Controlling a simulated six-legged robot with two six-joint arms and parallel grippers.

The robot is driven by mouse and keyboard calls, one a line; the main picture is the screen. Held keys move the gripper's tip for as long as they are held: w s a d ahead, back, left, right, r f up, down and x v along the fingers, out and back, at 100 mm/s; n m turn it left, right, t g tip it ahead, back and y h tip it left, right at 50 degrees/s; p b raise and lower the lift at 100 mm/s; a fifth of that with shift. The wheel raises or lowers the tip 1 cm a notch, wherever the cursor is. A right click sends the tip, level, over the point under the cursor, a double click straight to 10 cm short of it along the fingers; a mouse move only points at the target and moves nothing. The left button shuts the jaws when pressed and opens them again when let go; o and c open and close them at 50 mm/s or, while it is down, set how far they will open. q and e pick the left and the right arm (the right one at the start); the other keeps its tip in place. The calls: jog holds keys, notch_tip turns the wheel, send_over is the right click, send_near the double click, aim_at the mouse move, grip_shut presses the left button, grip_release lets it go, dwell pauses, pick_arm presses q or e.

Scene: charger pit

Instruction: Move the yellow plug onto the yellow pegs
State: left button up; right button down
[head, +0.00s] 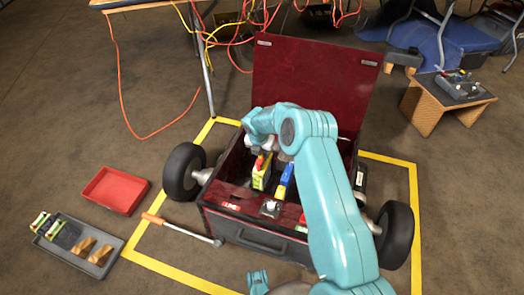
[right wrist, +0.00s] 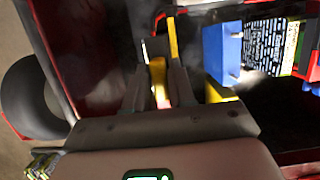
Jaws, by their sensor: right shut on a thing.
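My right arm reaches over the open dark red box. Its gripper (head: 262,155) points down into the box, and its jaws are partly hidden by the wrist in the head view. In the right wrist view the gripper (right wrist: 165,88) is shut on a narrow yellow piece, which appears to be the yellow plug (right wrist: 159,72). In the head view a yellow piece with a red top (head: 261,176) shows right below the gripper. I cannot pick out the yellow pegs with certainty.
A blue plug (head: 285,181) is close right of the yellow piece, beside a labelled block (right wrist: 265,45). The box's lid (head: 313,85) stands open behind. A red tray (head: 114,190), a grey tray (head: 112,262) and an orange-handled tool (head: 180,230) lie on the floor at left.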

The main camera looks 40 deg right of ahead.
jog(key=shift+f+b, duration=0.6)
jog(key=shift+f, duration=0.3)
jog(key=c, duration=0.9)
grip_release()
jog(key=shift+o, duration=0.2)
jog(key=shift+r, duration=0.1)
